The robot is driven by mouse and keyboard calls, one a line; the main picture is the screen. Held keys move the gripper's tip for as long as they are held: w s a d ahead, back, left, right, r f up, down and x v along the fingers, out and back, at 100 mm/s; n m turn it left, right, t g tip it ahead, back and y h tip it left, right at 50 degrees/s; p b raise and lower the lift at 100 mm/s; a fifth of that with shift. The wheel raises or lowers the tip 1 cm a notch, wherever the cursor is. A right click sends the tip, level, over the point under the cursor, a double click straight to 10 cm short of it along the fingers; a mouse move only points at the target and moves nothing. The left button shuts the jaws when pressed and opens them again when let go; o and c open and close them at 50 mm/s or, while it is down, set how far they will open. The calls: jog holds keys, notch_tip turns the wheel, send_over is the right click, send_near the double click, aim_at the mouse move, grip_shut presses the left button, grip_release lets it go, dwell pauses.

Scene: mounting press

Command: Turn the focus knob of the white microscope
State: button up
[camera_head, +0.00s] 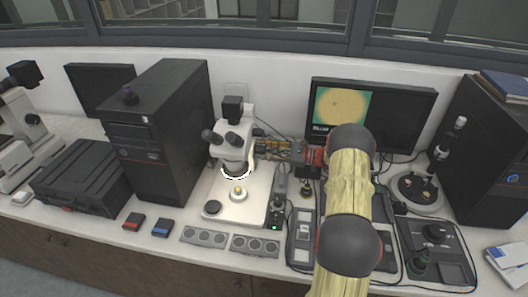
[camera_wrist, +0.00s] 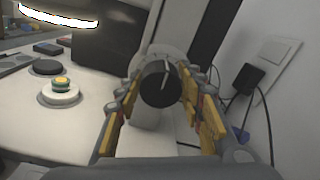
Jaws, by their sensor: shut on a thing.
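The white microscope (camera_head: 233,146) stands on its pale base in the middle of the bench, with dark eyepieces facing forward and a lit ring under its head. Its focus knob (camera_wrist: 160,85) is a black round knob with a pale line across its face, in the middle of the wrist view. My gripper (camera_head: 259,144) reaches in from the right to the side of the microscope's column. In the wrist view its yellow fingers (camera_wrist: 160,92) stand on both sides of the knob and are shut on it. The knob is hidden by my gripper in the head view.
A sample on a white disc (camera_head: 238,195) sits on the microscope base. A black computer tower (camera_head: 160,130) stands close on the left. A monitor (camera_head: 405,115) is behind my arm. Control boxes (camera_head: 205,236) line the front edge. A wall plug with cables (camera_wrist: 247,78) is at the right.

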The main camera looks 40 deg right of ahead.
jog(key=n+b, duration=0.2)
jog(key=n, duration=0.2)
jog(key=shift+f+n, duration=0.1)
jog(key=shift+n, duration=0.2)
jog(key=shift+a+b, duration=0.1)
jog(key=shift+b, duration=0.2)
jog(key=o, duration=1.2)
jog(key=shift+c, duration=0.2)
jog(key=v, duration=1.2)
jog(key=shift+f, duration=0.1)
dwell(0.5)
